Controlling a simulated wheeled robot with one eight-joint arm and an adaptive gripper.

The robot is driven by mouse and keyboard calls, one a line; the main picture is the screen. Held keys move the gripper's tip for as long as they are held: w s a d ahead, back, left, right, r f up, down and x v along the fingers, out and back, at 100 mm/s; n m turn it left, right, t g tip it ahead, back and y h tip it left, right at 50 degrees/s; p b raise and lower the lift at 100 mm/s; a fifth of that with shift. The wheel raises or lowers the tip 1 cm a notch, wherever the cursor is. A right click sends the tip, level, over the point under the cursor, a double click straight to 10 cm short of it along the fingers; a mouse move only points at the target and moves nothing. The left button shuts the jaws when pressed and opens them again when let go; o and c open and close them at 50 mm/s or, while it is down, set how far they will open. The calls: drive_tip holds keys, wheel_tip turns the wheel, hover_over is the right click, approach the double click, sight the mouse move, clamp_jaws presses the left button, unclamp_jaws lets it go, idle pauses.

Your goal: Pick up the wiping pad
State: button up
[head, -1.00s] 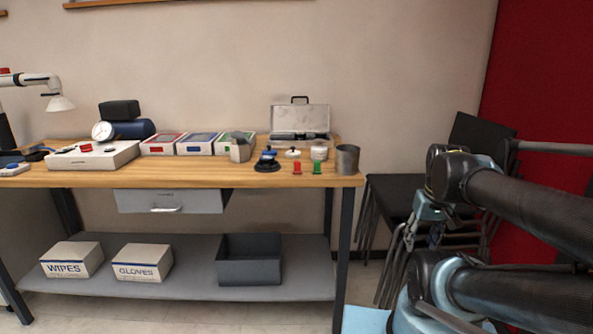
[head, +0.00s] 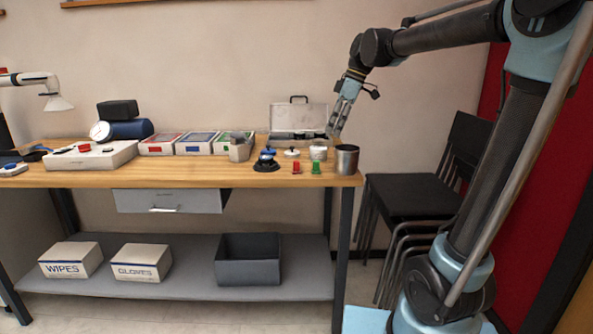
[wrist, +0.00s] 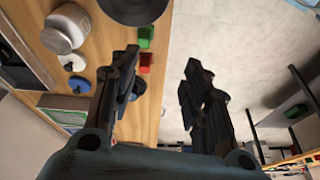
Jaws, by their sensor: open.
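I cannot pick out a wiping pad with certainty. A dark round item with a blue knob (head: 267,161) stands near the bench's front edge. In the wrist view a dark item (wrist: 140,86), partly hidden by the left finger, may be the same one. A small white disc with a dark knob (head: 292,153) lies to its right. My gripper (head: 337,128) is open and empty, above the right end of the bench, pointing down. In the wrist view its two fingers (wrist: 162,58) are spread, one over the bench and one past its edge.
A metal cup (head: 347,160) stands at the bench's right end, below my gripper. A white jar (head: 318,153), red block (head: 297,167) and green block (head: 316,167) stand close by. An open case (head: 299,118) is behind. Stacked chairs (head: 412,194) stand right of the bench.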

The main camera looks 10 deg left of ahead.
drive_tip(key=w+a+r+n, duration=0.2)
drive_tip(key=a+n, duration=0.1)
drive_tip(key=a, duration=0.3)
approach(297, 161)
drive_tip(key=shift+g, duration=0.4)
drive_tip(key=x, duration=0.5)
drive_tip(key=shift+w+d, duration=0.25)
drive_tip(key=shift+w, duration=0.1)
drive_tip(key=shift+a+x, duration=0.15)
drive_tip(key=shift+x, duration=1.2)
drive_tip(key=shift+a+x, duration=0.15)
drive_tip(key=shift+x, duration=1.25)
drive_tip(key=shift+w+r, duration=0.1)
drive_tip(key=shift+w, duration=0.05)
drive_tip(key=shift+c, duration=0.5)
drive_tip(key=c, duration=0.7)
